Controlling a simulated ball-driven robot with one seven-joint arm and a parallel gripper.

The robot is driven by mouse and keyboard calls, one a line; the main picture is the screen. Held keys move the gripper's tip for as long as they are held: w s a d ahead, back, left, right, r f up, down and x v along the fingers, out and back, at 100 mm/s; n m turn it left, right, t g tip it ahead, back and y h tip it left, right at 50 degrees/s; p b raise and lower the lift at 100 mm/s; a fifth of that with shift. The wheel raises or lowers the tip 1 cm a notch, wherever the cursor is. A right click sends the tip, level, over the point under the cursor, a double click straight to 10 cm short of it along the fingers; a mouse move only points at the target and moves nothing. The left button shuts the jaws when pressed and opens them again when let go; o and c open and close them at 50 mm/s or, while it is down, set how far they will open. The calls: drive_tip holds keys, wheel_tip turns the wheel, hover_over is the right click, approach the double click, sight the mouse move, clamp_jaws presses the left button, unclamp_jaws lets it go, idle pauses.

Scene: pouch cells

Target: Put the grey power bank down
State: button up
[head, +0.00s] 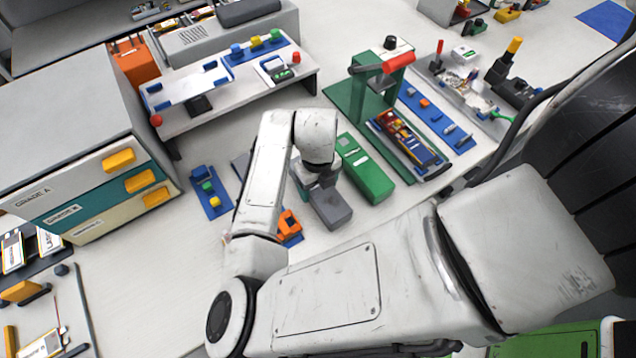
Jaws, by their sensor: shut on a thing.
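The grey power bank (331,211) is a dark grey block near the middle of the head view, just below the arm's wrist. My gripper (318,186) points down at its upper end and is shut on it. The fingertips are mostly hidden by the wrist and the block. I cannot tell whether the power bank touches the bench or hangs a little above it.
A green case (365,170) lies close to the right of the power bank. An orange part on a blue base (290,226) is close on its left. A blue tray (211,199) lies farther left, near a drawer cabinet (75,125). Bare white bench (375,217) shows below the green case.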

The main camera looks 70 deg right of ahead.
drive_tip(key=shift+f, duration=0.2)
drive_tip(key=shift+f+b, duration=0.1)
drive_tip(key=shift+b, duration=0.2)
drive_tip(key=o, duration=1.3)
drive_tip(key=shift+o, duration=0.2)
wheel_tip(320, 180, up, 12)
drive_tip(key=shift+r+b, duration=0.25)
drive_tip(key=shift+b, duration=0.05)
